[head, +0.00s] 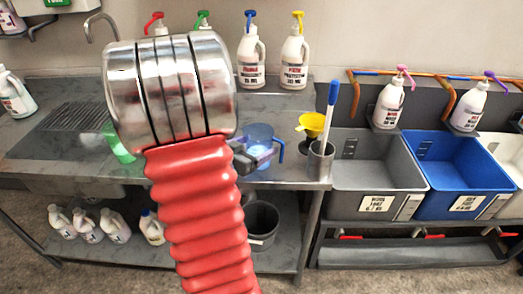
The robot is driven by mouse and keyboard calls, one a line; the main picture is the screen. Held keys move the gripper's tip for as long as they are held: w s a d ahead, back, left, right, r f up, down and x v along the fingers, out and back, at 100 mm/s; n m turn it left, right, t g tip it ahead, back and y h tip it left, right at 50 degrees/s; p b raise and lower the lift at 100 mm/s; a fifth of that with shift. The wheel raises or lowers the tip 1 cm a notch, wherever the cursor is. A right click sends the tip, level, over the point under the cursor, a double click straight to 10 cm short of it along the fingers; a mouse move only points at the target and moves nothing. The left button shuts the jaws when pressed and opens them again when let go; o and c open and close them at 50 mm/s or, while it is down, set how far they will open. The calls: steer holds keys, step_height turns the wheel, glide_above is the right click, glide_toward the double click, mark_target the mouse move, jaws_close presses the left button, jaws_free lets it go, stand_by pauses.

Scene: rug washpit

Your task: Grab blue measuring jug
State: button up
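The blue measuring jug (262,133) is see-through and stands upright near the front of the grey steel counter, with its handle to the right. My own arm, with a large metal collar and red bellows, fills the middle of the view. My gripper (256,158) shows only in part, as dark pieces beyond the right side of the bellows, in front of the jug's lower part. I cannot tell whether it touches the jug or how far its fingers are apart.
A green jug (119,146) is partly hidden left of my arm. A yellow funnel (312,124) and a grey cup (320,160) with a blue-handled tool stand to the right. Pump bottles (251,62) line the back. Grey (375,165) and blue (457,160) tubs are further right.

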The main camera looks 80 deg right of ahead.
steer(key=shift+x, duration=0.9)
steer(key=shift+c, duration=0.2)
steer(key=c, duration=1)
steer(key=shift+r, duration=0.1)
step_height(320, 180, up, 10)
stand_by(0.5)
